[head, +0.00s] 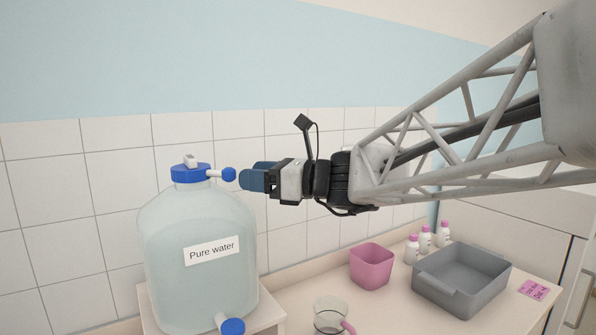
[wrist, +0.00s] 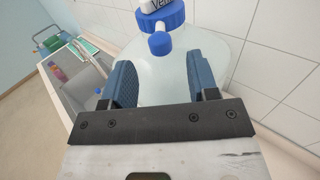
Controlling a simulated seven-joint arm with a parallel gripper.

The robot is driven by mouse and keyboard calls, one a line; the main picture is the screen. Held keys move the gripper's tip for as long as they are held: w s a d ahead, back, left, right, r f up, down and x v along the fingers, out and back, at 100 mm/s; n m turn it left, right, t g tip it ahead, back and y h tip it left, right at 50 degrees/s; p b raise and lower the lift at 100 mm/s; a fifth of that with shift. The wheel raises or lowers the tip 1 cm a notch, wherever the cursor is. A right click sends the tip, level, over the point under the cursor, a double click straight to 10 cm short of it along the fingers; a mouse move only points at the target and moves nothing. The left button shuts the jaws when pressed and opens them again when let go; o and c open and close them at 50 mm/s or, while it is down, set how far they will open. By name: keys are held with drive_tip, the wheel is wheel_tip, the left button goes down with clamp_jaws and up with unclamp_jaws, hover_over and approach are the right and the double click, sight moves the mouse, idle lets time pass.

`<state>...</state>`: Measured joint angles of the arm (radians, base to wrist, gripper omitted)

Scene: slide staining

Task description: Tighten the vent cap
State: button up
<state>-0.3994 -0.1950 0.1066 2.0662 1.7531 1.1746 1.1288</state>
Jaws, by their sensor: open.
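A large clear jug (head: 200,245) labelled "Pure water" stands at the left with a blue lid (head: 190,174) on its neck. A short white side arm leaves the lid and ends in a small blue cap (head: 228,174). The wrist view shows this small cap (wrist: 160,44) and, above it, a white tag (wrist: 156,5) with partly cut-off lettering starting "Ven". My gripper (head: 246,177) is open and empty, with blue fingers level with the small cap and just right of it. In the wrist view my gripper (wrist: 159,64) has the cap centred just beyond its fingertips.
A blue spigot (head: 232,326) is low on the jug. A clear beaker (head: 330,315), pink bin (head: 371,265), grey tray (head: 462,278) and several pink-capped bottles (head: 426,239) stand on the counter. The tiled wall (head: 110,160) is behind. Air around the small cap is clear.

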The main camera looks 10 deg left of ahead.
sight(221, 173)
drive_tip(key=shift+a, duration=0.1)
idle(0.3)
drive_tip(key=shift+w+a, duration=0.15)
drive_tip(key=shift+a, duration=3.65)
clamp_jaws()
